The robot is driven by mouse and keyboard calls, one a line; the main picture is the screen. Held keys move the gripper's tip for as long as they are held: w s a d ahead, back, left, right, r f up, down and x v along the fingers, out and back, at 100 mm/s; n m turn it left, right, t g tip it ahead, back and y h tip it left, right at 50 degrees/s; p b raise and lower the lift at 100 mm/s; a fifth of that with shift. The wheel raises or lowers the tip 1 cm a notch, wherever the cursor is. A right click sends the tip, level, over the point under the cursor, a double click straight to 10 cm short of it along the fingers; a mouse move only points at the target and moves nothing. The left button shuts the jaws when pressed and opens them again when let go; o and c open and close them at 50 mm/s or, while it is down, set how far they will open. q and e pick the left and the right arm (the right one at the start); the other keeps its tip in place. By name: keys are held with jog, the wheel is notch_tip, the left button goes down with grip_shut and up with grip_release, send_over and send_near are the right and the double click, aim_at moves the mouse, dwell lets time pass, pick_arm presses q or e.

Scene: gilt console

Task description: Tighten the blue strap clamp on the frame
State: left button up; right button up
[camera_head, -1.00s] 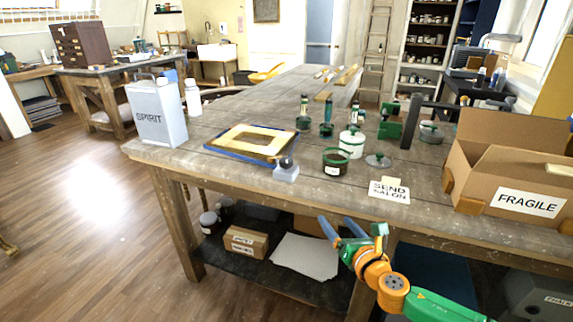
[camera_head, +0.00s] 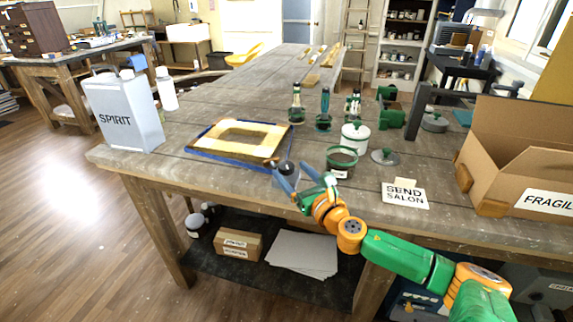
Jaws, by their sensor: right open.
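The gilt frame (camera_head: 236,150) lies flat on the wooden workbench, with a blue strap (camera_head: 222,160) along its outer edge. At its near right corner is the clamp, a pale block with a dark round knob (camera_head: 286,167). My right gripper (camera_head: 289,167) is open, its two blue fingers pointing at the clamp, one on each side of the knob in the picture. The fingers partly hide the block, and I cannot tell whether they touch it. My left gripper is not in view.
A SPIRIT can (camera_head: 123,115) is at the left, an open cardboard box (camera_head: 500,160) at the right. The bench's front left is clear.

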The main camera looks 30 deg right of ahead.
aim_at(284, 172)
jog(key=w, duration=0.3)
jog(key=shift+w+f, duration=0.2)
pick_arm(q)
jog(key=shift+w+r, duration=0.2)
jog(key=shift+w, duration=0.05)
pick_arm(e)
jog(key=shift+s, duration=0.1)
jog(key=shift+d, duration=0.1)
grip_shut()
jog(key=shift+r+m+h+p, duration=0.25)
jog(key=shift+m+h+p, duration=0.65)
jog(key=shift+h+p, duration=0.35)
jog(key=m+g+h+p, duration=0.1)
jog(key=m+h, duration=0.1)
jog(key=h, duration=0.1)
jog(key=shift+m+g+h, duration=0.25)
jog(key=shift+m+g, duration=0.05)
jog(key=m+g+h, duration=0.2)
jog(key=h, duration=0.1)
jog(key=shift+f, duration=0.2)
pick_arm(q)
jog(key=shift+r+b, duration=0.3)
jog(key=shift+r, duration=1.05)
pick_arm(e)
jog(key=shift+m+g+h, duration=1.3)
jog(key=shift+h, duration=0.2)
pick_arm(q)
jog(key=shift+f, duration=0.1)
